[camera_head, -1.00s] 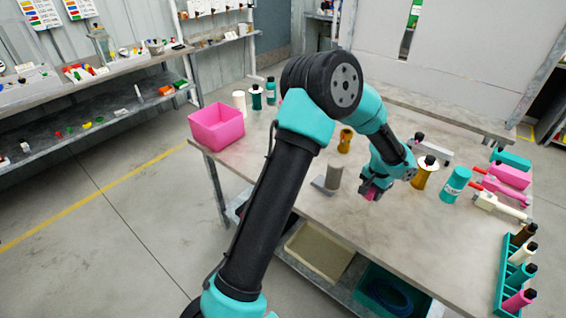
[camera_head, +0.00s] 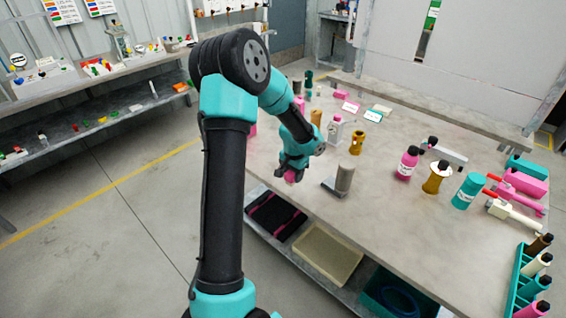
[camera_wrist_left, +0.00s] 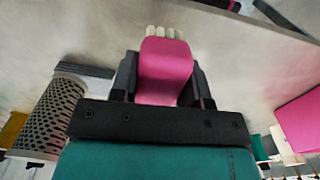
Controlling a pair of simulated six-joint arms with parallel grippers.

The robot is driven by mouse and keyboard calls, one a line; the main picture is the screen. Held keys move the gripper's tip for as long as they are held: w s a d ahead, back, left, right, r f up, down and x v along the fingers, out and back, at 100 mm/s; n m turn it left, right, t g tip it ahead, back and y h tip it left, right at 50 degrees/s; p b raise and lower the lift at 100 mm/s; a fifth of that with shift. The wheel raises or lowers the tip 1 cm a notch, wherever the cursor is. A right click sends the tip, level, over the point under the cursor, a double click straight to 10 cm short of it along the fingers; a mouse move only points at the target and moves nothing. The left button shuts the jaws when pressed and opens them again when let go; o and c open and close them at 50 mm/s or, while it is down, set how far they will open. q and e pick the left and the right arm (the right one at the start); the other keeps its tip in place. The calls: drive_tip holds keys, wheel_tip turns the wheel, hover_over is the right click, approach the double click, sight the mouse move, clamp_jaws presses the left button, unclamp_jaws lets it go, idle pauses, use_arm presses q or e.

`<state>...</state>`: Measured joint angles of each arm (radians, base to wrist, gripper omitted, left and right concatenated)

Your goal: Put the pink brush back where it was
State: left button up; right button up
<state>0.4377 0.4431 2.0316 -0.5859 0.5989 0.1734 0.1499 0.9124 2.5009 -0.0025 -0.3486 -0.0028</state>
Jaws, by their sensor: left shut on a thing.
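The pink brush (camera_head: 293,177) hangs from my left gripper (camera_head: 289,168), above the front left part of the table; most of it is hidden by the jaws in the head view. In the left wrist view the pink brush (camera_wrist_left: 166,66) sits between the jaws (camera_wrist_left: 165,85), with pale bristles pointing away from the gripper. The left gripper is shut on it. My right gripper does not show in either view.
A grey cylinder on a flat base (camera_head: 344,178) stands just right of the gripper; it looks perforated in the wrist view (camera_wrist_left: 46,115). Several bottles, including a pink bottle (camera_head: 407,163), stand farther right. My arm mostly hides the pink bin (camera_head: 252,128). The front middle table is clear.

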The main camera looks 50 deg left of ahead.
use_arm(q)
drive_tip(key=shift+s+a, duration=0.2)
drive_tip(key=shift+a, duration=0.5)
drive_tip(key=w+a, duration=0.3)
drive_tip(key=w+a+f, duration=0.1)
drive_tip(key=w+a, duration=0.2)
drive_tip(key=a, duration=0.1)
drive_tip(key=w+a, duration=0.4)
drive_tip(key=shift+w+a+f, duration=0.1)
drive_tip(key=shift+a+f, duration=0.15)
drive_tip(key=shift+w+a+f, duration=0.2)
drive_tip(key=shift+a, duration=0.05)
drive_tip(key=shift+f, duration=1.6)
drive_tip(key=shift+f, duration=0.15)
drive_tip(key=o, duration=0.9)
